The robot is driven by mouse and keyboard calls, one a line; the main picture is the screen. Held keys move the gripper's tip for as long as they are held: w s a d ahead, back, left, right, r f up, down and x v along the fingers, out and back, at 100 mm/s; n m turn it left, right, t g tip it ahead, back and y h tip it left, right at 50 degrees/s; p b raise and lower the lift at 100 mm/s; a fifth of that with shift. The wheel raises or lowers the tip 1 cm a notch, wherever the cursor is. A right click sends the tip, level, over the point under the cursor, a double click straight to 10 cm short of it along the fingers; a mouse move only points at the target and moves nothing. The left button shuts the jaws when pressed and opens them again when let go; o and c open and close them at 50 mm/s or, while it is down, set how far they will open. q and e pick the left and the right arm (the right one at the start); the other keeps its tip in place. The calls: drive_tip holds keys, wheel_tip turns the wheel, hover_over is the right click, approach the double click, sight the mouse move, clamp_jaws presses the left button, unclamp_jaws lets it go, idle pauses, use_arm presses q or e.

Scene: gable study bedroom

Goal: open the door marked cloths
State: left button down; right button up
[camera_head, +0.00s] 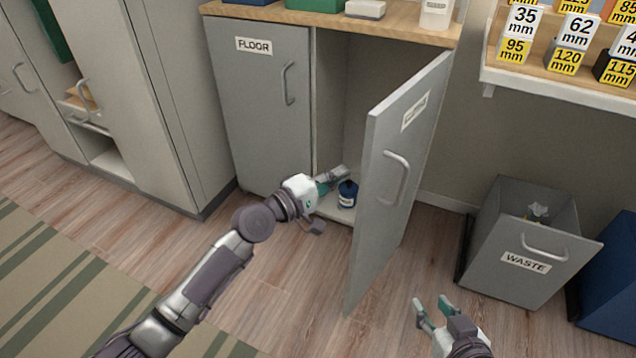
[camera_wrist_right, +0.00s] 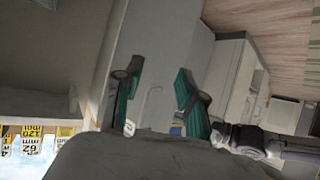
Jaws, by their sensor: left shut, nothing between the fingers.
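The grey door marked cloths (camera_head: 384,205) stands swung well out from its cabinet in the head view. Its label is seen at a steep angle and is hard to read. Its handle (camera_head: 397,178) is on the outer face. My left gripper (camera_head: 338,176) is shut and empty, in the cabinet opening behind the door's inner side, close to a dark blue bottle (camera_head: 347,194). Whether it touches the door or bottle I cannot tell. My right gripper (camera_head: 433,306) is open and empty, low in front of the door's outer face. Its spread fingers also show in the right wrist view (camera_wrist_right: 155,100).
The door marked floor (camera_head: 258,105) is shut at the left of the opening. A pulled-out waste bin (camera_head: 513,262) stands at the right, with a blue bin (camera_head: 612,280) beside it. A shelf of labelled boxes (camera_head: 560,88) hangs at upper right. Wood floor is clear in front.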

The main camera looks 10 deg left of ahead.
use_arm(q)
drive_tip(key=shift+s+d+p, duration=0.3)
drive_tip(key=shift+s+d, duration=0.7)
drive_tip(key=shift+d, duration=0.3)
use_arm(e)
drive_tip(key=shift+s+d+f+g+h, duration=0.1)
drive_tip(key=shift+s+d+f+g, duration=0.15)
drive_tip(key=shift+s+f+g, duration=0.3)
drive_tip(key=shift+s+d+f+g+h, duration=0.1)
drive_tip(key=shift+s+d+f+g, duration=0.1)
drive_tip(key=shift+s+f+g, duration=0.35)
drive_tip(key=shift+s+d+f+g+h, duration=0.1)
drive_tip(key=shift+s+d+f+g, duration=0.25)
drive_tip(key=shift+s, duration=0.35)
drive_tip(key=shift+a, duration=0.1)
